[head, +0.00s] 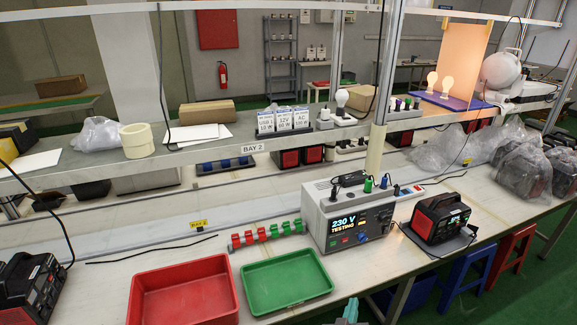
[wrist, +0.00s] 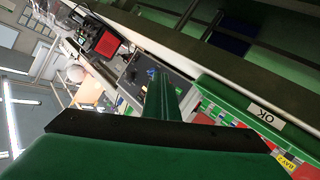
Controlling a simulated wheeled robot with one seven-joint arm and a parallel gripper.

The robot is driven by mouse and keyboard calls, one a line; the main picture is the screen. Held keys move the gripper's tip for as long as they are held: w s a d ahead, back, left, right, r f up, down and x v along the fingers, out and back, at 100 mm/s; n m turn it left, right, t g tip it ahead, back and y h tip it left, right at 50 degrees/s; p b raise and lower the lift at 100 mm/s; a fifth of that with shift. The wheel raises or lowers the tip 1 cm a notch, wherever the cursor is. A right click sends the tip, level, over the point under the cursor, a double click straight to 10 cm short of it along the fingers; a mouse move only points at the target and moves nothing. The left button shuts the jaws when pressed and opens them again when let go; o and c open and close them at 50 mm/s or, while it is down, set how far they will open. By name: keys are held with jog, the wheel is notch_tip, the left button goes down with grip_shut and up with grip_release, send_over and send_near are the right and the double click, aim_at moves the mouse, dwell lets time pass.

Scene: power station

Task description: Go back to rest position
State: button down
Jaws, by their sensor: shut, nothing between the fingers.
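My gripper (head: 348,312) shows only as a small green tip at the bottom edge of the head view, in front of the bench. In the tilted wrist view its green fingers (wrist: 163,88) are together with nothing between them. The grey tester (head: 350,220) on the bench reads "230 V TESTING", and plugs stand on its top. A black power unit (head: 440,218) with a red frame is at its right. In the wrist view the tester (wrist: 150,78) lies behind the fingers, and the power unit (wrist: 105,43) is at upper left.
A red tray (head: 183,272) and a green tray (head: 285,308) lie at the bench front. An "OK" label (wrist: 266,117) shows in the wrist view. A row of red and green connectors (head: 267,234) lies behind the trays. A black unit (head: 32,285) stands at far left. Stools (head: 513,255) stand at right.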

jog(key=s+a+f+y, duration=0.1)
jog(key=s+a+f, duration=0.1)
jog(key=s+a, duration=0.35)
jog(key=s+a+f+t+y, duration=0.1)
jog(key=s+a+f, duration=0.15)
jog(key=s, duration=0.65)
jog(key=s+a+f+y, duration=0.1)
jog(key=s+a, duration=0.3)
jog(key=s, duration=0.3)
jog(key=s+a+r+y, duration=0.1)
jog(key=s+a+r, duration=0.1)
jog(key=s, duration=0.4)
jog(key=s+a+r+y, duration=0.1)
jog(key=s+a+r, duration=0.2)
jog(key=s, duration=0.4)
jog(key=s+a+r+t, duration=0.1)
jog(key=s+a+r, duration=0.1)
jog(key=s+r, duration=0.2)
jog(key=s, duration=0.2)
jog(key=shift+s+a+r+m+y, duration=0.15)
jog(key=shift+s+m+y, duration=0.25)
